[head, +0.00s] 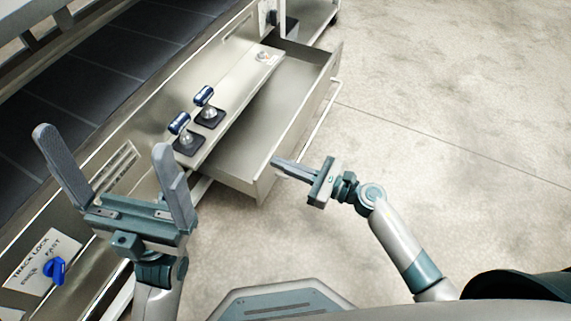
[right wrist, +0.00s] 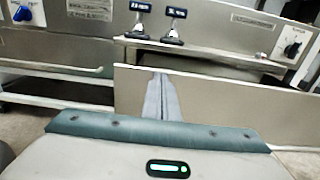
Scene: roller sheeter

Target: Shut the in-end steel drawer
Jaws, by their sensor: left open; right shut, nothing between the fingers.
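The steel drawer (head: 298,128) stands pulled out from the machine's side, with its empty inside showing in the head view. Its flat front panel (right wrist: 235,100) also shows in the right wrist view. My right gripper (head: 276,163) is shut and empty, its fingertips close to the near end of the drawer front. In the right wrist view the closed fingers (right wrist: 160,80) overlap the panel; whether they touch it I cannot tell. My left gripper (head: 102,140) is open and empty, raised in front of the machine's side, left of the drawer.
Two levers with dark handles (head: 204,96) stick out from the panel above the drawer. A blue knob (head: 55,270) sits on a white plate at lower left. A bar handle (head: 322,112) runs along the drawer's outer side. The floor (head: 440,110) on the right is clear.

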